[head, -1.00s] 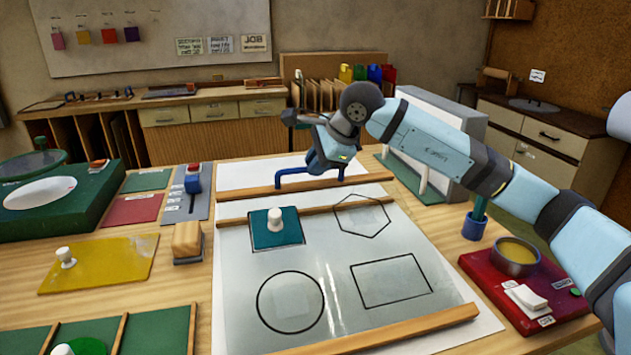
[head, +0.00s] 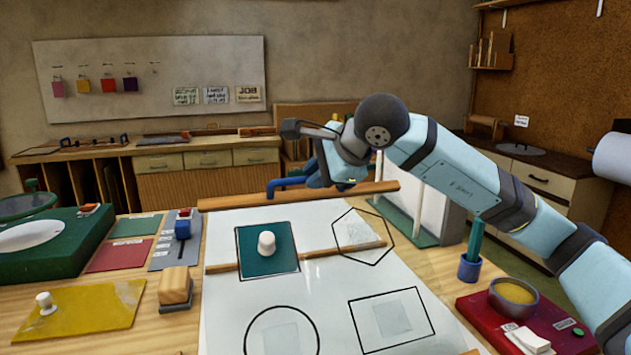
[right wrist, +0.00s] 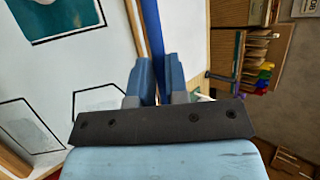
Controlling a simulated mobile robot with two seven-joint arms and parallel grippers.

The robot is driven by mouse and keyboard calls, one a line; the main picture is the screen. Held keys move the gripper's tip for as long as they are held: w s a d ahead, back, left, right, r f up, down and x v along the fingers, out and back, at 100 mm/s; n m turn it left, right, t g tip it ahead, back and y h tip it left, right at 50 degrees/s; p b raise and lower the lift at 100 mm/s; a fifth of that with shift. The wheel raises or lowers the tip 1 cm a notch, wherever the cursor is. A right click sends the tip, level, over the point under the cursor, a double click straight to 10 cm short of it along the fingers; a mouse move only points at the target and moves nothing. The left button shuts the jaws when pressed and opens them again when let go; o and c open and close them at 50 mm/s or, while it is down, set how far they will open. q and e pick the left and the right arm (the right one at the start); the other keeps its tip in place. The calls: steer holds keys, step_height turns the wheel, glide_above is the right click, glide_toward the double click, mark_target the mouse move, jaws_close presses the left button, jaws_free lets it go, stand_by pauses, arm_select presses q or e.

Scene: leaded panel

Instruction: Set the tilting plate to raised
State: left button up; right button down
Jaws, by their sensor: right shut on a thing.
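The tilting plate (head: 320,282) is a pale sheet marked with black outlines. It slopes up away from me, with its far wooden rail (head: 240,200) lifted. A blue handle (head: 285,186) stands at that rail. My right gripper (head: 318,176) is shut on the blue handle. In the right wrist view, the blue handle (right wrist: 152,35) runs between the fingers of the gripper (right wrist: 158,82). A teal square piece with a white knob (head: 267,255) sits inside the square outline. My left gripper is out of view.
A wooden block (head: 175,288) and a grey switch panel (head: 180,240) stand left of the plate. A yellow sheet with a knob (head: 85,310) lies further left. A red base with a yellow-filled cup (head: 514,297) and a blue pot (head: 470,268) are at right.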

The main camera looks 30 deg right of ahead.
steer(key=shift+r, duration=0.15)
steer(key=c, duration=1.1)
jaws_free()
steer(key=shift+s, duration=0.1)
steer(key=p+v, duration=0.1)
steer(key=v, duration=1.2)
steer(key=shift+s+r+p, duration=0.2)
steer(key=shift+s+p, duration=0.1)
steer(key=shift+s, duration=0.05)
